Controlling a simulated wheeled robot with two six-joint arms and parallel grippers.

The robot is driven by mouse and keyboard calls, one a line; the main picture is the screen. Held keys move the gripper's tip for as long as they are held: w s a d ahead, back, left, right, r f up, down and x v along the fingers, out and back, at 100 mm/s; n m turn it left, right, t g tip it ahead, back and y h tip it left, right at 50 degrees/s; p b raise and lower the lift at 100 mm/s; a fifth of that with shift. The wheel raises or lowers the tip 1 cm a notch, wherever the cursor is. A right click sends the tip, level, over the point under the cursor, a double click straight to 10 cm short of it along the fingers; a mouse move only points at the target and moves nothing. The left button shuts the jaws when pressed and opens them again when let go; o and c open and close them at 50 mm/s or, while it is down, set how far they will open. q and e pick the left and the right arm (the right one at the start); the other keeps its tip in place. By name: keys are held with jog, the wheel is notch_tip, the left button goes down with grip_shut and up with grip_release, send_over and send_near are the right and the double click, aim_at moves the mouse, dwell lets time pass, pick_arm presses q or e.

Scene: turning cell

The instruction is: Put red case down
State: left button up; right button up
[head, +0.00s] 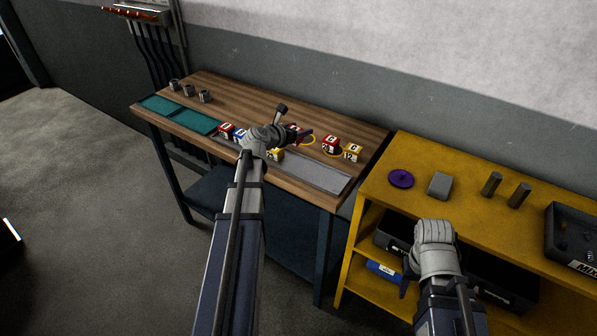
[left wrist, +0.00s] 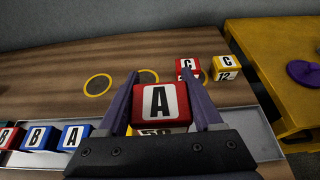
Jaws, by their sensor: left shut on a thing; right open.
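My left gripper (head: 301,135) is shut on a red case (left wrist: 160,104) with a white label marked A. In the left wrist view the case sits between the two purple fingers, over the work table (head: 254,97). In the head view it is mostly hidden by my gripper. Yellow rings (left wrist: 98,85) are marked on the wood beyond the case. A red C case (head: 330,144) and a yellow C case (head: 352,152) stand to the right. My right gripper (head: 405,284) is open in front of the yellow shelf, with its fingers only partly visible.
A grey tray (head: 318,174) runs along the table's front edge. Blue cases (left wrist: 72,137) stand in it at the left, and a yellow case (left wrist: 155,131) shows partly below the held case. Teal trays (head: 193,120) and metal cylinders (head: 205,96) lie further left. A yellow shelf (head: 462,210) adjoins at right.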

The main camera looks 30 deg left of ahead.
aim_at(298, 160)
pick_arm(q)
notch_tip(298, 160, down, 10)
jog(key=b, duration=1)
jog(key=shift+w+a+f, duration=0.1)
jog(key=shift+f, duration=0.1)
jog(key=shift+f, duration=0.15)
jog(key=o, duration=1.2)
jog(key=shift+o, duration=0.2)
